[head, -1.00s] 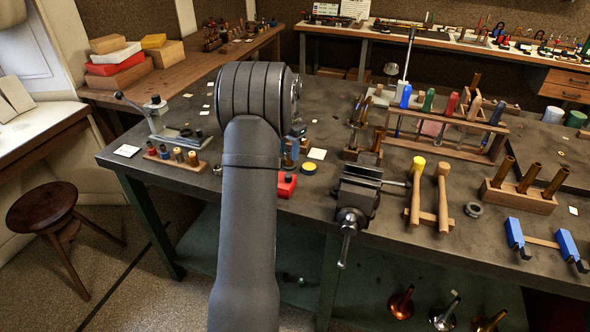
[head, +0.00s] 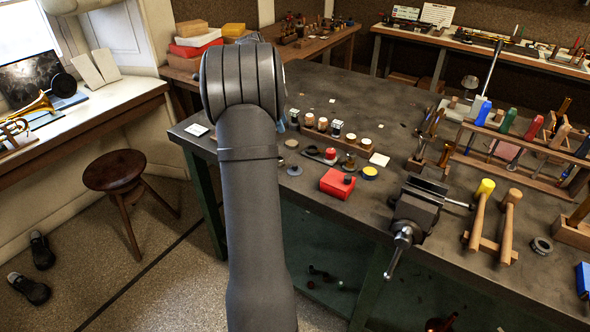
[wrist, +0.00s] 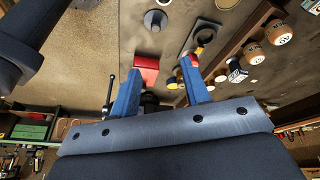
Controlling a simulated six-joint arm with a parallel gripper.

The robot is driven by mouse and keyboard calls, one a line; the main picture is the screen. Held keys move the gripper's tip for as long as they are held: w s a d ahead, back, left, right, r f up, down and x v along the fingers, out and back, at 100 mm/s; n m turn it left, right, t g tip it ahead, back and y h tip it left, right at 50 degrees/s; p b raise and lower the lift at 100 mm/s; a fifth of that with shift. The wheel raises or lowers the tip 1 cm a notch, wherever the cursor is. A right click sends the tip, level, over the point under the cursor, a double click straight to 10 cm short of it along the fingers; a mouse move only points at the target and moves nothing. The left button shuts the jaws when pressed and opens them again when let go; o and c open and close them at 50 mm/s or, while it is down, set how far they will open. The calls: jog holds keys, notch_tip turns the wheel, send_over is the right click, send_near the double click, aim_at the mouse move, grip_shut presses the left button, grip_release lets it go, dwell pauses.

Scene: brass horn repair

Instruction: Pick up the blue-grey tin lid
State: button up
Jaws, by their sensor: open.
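A small flat blue-grey disc, which looks like the tin lid (head: 294,170), lies on the bench near its front edge, left of the red box. A round grey piece that seems to be the same lid (wrist: 156,20) shows at the top of the wrist view, beyond my fingertips. My gripper (wrist: 165,72) is open, its two blue fingers apart with nothing held between them. In the head view my arm hides most of the gripper; only a bit of blue shows beside it.
A yellow-topped tin (head: 370,173), a rack of bottles (head: 322,125) and the vise (head: 418,208) are to the right.

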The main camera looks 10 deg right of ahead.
jog(key=a+r+m, duration=0.1)
jog(key=a+r, duration=0.1)
jog(key=a, duration=0.1)
send_near(295, 164)
jog(key=x, duration=0.8)
jog(key=shift+s+f, duration=0.1)
jog(key=shift+f, duration=0.3)
jog(key=shift+c, duration=0.2)
grip_shut()
